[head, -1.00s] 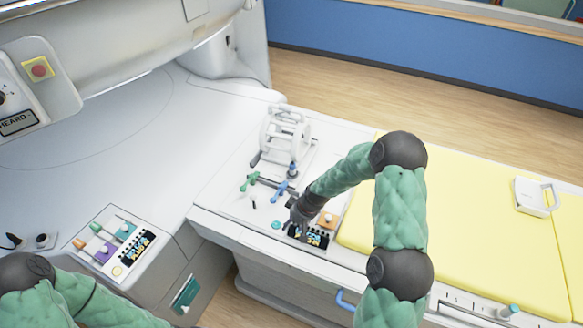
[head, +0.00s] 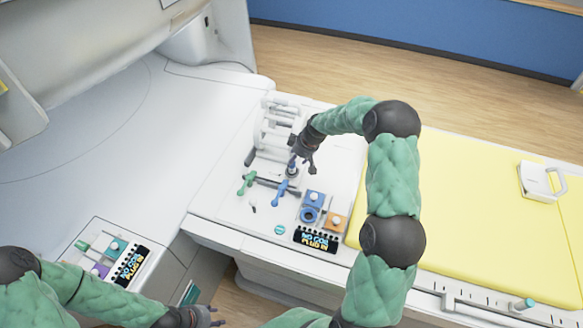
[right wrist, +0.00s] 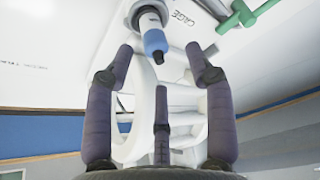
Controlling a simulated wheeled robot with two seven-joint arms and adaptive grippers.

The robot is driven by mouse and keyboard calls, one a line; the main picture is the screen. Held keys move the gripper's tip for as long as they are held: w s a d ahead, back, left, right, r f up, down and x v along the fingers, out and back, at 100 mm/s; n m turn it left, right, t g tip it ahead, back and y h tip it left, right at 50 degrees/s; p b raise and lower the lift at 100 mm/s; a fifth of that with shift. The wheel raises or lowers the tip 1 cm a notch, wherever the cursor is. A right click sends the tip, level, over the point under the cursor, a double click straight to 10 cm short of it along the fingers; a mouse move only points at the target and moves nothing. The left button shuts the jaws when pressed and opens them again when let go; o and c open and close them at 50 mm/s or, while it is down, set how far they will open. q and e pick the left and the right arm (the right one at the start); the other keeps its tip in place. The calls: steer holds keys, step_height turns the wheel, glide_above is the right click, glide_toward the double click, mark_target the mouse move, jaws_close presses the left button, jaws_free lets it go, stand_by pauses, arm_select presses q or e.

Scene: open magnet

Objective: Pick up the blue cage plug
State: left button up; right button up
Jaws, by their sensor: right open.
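The blue cage plug (right wrist: 155,42) shows in the right wrist view as a blue collar with a dark tip on a grey-white round fitting, beside the printed word CAGE. In the head view the plug (head: 291,169) stands at the front of the white cage-like frame (head: 274,125). My right gripper (head: 303,162) is right over it. In the right wrist view the gripper (right wrist: 160,62) has its fingers spread and empty, with the plug just beyond the fingertips. My left gripper (head: 205,316) is at the bottom edge of the head view, partly cut off; its opening is unclear.
A green handle (head: 247,183) and a blue handle (head: 280,192) lie in front of the frame. A panel with blue and orange sockets and a display (head: 317,240) is to the right. Another socket panel (head: 117,250) is at lower left. A yellow mattress (head: 470,200) fills the right.

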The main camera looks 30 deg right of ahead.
mark_target(294, 163)
steer(key=shift+d+p+x, duration=0.15)
steer(key=shift+x, duration=1)
steer(key=shift+d+p+x, duration=0.1)
steer(key=shift+p+x, duration=0.05)
steer(key=shift+x, duration=1)
steer(key=shift+w+f, duration=0.35)
steer(key=shift+f, duration=0.05)
steer(key=shift+c, duration=0.3)
jaws_close()
